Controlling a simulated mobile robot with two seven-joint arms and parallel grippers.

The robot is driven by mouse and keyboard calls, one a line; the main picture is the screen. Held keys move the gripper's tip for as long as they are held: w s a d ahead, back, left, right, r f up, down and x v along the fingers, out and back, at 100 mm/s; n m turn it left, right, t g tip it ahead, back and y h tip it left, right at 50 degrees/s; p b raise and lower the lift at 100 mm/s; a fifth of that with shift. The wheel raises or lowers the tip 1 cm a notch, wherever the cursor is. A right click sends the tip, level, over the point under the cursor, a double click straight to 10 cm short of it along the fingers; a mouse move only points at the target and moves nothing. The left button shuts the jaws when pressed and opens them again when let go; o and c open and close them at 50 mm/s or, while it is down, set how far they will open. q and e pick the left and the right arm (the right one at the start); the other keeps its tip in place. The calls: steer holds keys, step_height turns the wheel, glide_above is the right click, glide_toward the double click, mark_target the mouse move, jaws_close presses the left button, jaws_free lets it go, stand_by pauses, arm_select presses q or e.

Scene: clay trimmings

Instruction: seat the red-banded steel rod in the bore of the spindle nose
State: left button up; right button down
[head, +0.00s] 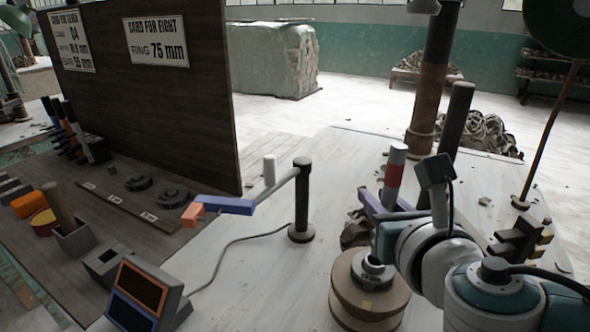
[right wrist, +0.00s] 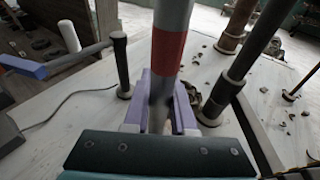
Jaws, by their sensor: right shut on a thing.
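The red-banded steel rod (head: 394,177) is grey with one red band and stands roughly upright in the head view. My right gripper (head: 382,206) is shut on it below the band. In the right wrist view the rod (right wrist: 168,45) rises between the purple fingers (right wrist: 160,118); its lower end is hidden. A grey collar (head: 373,270), which looks like the spindle nose, sits on stacked brown discs (head: 352,300) in front of the gripper. My arm partly covers the collar, and its bore is hard to make out. The rod is apart from it, farther back. My left gripper is not in view.
A dark post (head: 302,195) carries a sideways arm with a blue bar (head: 228,205) left of the discs. Taller posts (head: 433,85) stand behind my right arm. A sign board (head: 150,90) and a small screen (head: 140,296) are at left. The pale table between is mostly clear.

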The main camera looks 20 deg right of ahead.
steer(key=shift+r, duration=0.1)
steer(key=shift+f, duration=0.35)
stand_by(0.4)
steer(key=shift+f+b, duration=1)
steer(key=shift+f, duration=0.15)
steer(key=shift+f+b, duration=0.65)
steer(key=shift+f, duration=0.15)
steer(key=c, duration=0.7)
jaws_free()
steer(key=shift+o, duration=0.2)
steer(key=p+v, duration=0.1)
steer(key=v, duration=0.9)
steer(key=shift+p, duration=0.35)
